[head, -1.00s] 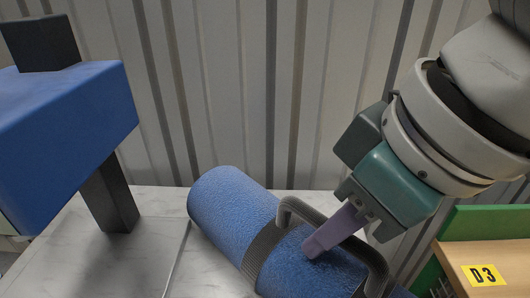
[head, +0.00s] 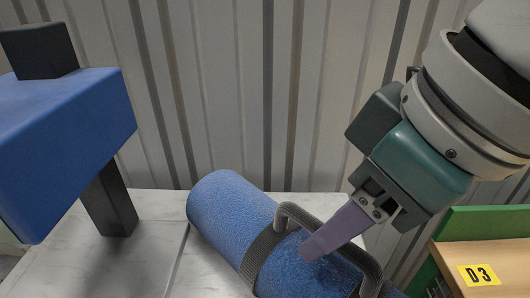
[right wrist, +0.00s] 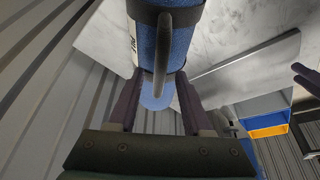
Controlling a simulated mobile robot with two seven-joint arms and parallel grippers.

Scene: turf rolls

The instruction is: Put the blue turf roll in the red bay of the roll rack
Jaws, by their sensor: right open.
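The blue turf roll (head: 226,212) lies on a pale marbled top, with dark straps and a grey arched handle (head: 294,212). My right gripper (head: 312,248) is open at the handle; one purple finger shows against the roll in the head view. In the right wrist view, the handle (right wrist: 164,52) stands in front of the roll (right wrist: 145,38), above and between the open fingers (right wrist: 160,82). Contact cannot be told. Two dark purplish prongs at the right edge there look like my left gripper (right wrist: 303,76); its state is unclear. No red bay shows.
A wooden shelf with a green back and a yellow D3 label (head: 482,275) stands at the lower right. A ribbed metal wall (head: 230,90) closes the back.

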